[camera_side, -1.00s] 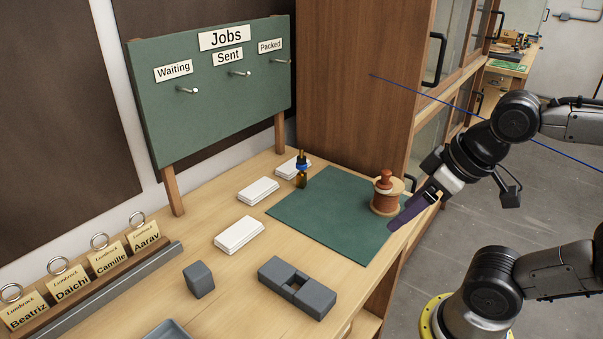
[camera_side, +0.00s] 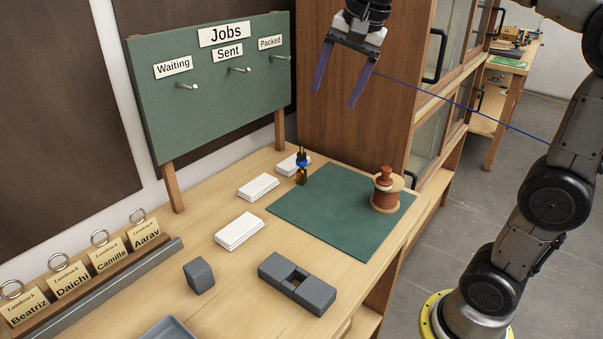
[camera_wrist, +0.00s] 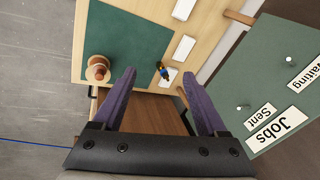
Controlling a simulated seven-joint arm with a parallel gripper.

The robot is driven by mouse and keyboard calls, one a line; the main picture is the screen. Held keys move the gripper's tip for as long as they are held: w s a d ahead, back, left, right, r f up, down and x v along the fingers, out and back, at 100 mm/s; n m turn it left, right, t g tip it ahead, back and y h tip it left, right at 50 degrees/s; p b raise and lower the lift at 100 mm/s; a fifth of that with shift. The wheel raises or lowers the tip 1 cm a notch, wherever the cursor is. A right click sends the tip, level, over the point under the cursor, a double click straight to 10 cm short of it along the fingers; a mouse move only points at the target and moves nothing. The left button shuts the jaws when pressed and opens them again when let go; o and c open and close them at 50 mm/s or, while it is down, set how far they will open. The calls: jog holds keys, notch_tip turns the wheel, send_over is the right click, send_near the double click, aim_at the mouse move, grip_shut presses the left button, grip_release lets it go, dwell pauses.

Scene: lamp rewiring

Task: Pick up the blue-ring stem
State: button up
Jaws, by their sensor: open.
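In the wrist view the stem (camera_wrist: 161,70) shows between the fingertips, in the distance. My gripper (camera_side: 336,97) has two purple fingers, spread apart and pointing down. It is empty and high above the table, to the right of the Jobs board. In the wrist view my gripper (camera_wrist: 159,72) also shows open with nothing between the fingers.
A copper-wire spool (camera_side: 386,195) stands on the mat's right side. White blocks (camera_side: 258,188) lie left of the mat. A grey slotted block (camera_side: 297,284) and a grey cube (camera_side: 199,276) sit nearer. The Jobs board (camera_side: 215,90) and a wooden cabinet (camera_side: 350,120) stand behind.

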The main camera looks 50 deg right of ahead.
jog(key=w+d+f+m+g, duration=0.1)
jog(key=w+d+m, duration=0.1)
jog(key=w, duration=0.3)
jog(key=w+d+f+m, duration=0.1)
jog(key=w+d, duration=0.2)
jog(key=w, duration=0.2)
jog(key=m+g, duration=0.2)
jog(key=m, duration=0.1)
send_over(301, 170)
notch_tip(301, 170, down, 15)
jog(key=shift+g, duration=0.5)
jog(key=f, duration=0.7)
jog(key=d+f, duration=0.1)
jog(key=f, duration=0.2)
jog(key=shift+w+f, duration=0.1)
jog(key=shift+f, duration=0.05)
jog(key=shift+a+f, duration=0.15)
jog(key=shift+f, duration=2.85)
grip_shut()
jog(key=shift+w+r, duration=0.1)
jog(key=shift+r, duration=0.05)
